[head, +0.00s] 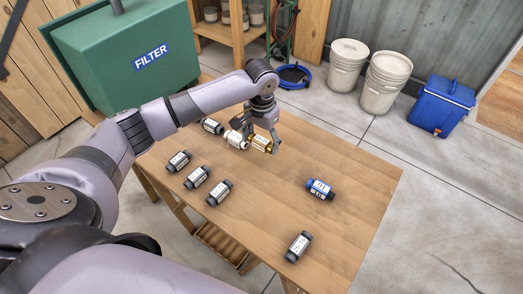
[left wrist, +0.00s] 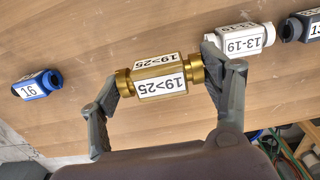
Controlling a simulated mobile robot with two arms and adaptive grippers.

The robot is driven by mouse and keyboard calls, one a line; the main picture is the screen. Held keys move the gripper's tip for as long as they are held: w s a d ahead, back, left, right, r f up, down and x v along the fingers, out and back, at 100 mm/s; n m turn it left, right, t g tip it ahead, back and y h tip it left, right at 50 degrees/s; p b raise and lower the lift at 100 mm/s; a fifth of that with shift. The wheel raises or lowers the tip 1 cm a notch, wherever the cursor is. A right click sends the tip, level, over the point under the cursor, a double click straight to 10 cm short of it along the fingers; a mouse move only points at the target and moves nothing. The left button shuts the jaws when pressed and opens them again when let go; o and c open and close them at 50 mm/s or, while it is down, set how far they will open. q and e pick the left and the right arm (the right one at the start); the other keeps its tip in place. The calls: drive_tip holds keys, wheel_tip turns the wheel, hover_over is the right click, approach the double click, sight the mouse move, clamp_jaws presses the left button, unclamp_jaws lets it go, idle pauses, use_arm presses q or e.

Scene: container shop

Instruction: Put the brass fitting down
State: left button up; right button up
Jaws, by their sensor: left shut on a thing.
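The brass fitting (head: 262,144) is a gold-coloured piece with white labels, and it also shows in the left wrist view (left wrist: 158,80), where the labels read 19>25. My left gripper (head: 262,141) is shut on it, with one finger at each end in the left wrist view (left wrist: 160,85). The fitting is over the wooden table (head: 350,175) near its far side. I cannot tell whether it touches the tabletop. A white fitting (head: 236,139) is close beside it on the left in the head view. My right gripper is not in view.
Several black fittings with white labels (head: 219,192) lie on the left and front of the table. A blue fitting (head: 320,189) lies to the right. The table's middle and right are mostly clear. A green filter box (head: 120,60) stands behind left; white buckets (head: 347,66) are beyond.

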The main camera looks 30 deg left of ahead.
sight(262, 159)
use_arm(q)
wheel_tip(262, 159, down, 5)
drive_tip(key=shift+f, duration=0.25)
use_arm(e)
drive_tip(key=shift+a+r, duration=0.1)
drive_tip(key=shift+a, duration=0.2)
use_arm(q)
drive_tip(key=shift+f, duration=0.1)
drive_tip(key=o, duration=0.9)
drive_tip(key=shift+o, duration=0.2)
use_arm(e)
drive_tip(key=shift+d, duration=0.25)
use_arm(q)
wheel_tip(262, 159, up, 12)
drive_tip(key=shift+r, duration=0.15)
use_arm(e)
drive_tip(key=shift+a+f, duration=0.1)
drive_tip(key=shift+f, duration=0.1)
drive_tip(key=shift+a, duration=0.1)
